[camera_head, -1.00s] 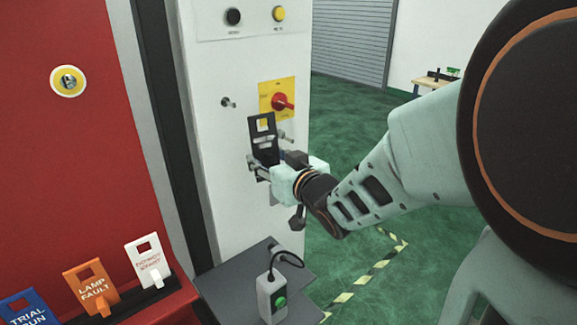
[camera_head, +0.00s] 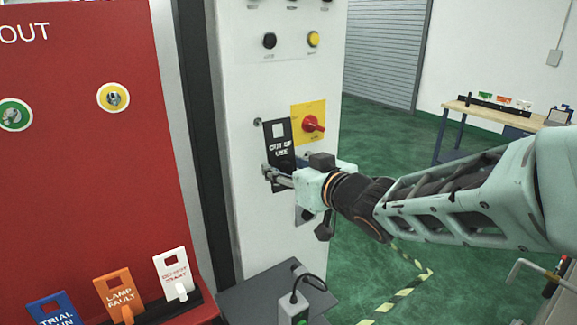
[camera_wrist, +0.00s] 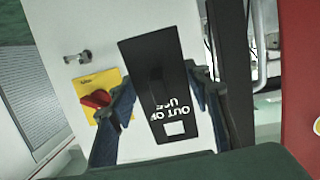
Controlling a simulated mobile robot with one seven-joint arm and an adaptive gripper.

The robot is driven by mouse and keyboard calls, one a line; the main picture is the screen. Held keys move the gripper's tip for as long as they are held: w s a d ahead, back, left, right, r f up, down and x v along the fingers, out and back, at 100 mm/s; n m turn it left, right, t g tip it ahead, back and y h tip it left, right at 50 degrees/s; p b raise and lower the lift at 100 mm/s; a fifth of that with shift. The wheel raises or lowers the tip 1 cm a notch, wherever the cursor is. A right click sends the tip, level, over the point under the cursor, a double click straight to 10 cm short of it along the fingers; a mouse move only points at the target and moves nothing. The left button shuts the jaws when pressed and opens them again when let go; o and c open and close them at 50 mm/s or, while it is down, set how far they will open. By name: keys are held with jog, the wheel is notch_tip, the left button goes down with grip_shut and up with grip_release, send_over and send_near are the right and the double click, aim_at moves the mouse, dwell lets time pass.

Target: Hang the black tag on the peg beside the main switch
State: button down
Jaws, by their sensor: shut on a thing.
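The black tag (camera_head: 282,160), lettered "OUT OF USE", is upright in front of the white cabinet, with its slot at the top. My gripper (camera_head: 274,176) is shut on its lower part. In the wrist view the tag (camera_wrist: 160,85) appears upside down between my fingers (camera_wrist: 164,84). The main switch (camera_head: 313,123), a red knob on a yellow plate, is just right of the tag; it also shows in the wrist view (camera_wrist: 96,98).
A red board (camera_head: 80,180) stands left, with white (camera_head: 173,268), orange (camera_head: 118,292) and blue (camera_head: 55,312) tags at its foot. A grey shelf (camera_head: 250,300) with a pendant box (camera_head: 294,310) lies below my gripper. Metal fittings (camera_wrist: 78,57) project from the cabinet near the switch.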

jog(key=shift+a+b+x, duration=0.25)
jog(key=shift+b+x, duration=0.7)
jog(key=shift+x, duration=2.65)
jog(key=shift+s, duration=0.1)
jog(key=c, duration=1)
grip_release()
jog(key=shift+o, duration=0.2)
jog(key=shift+s, duration=0.1)
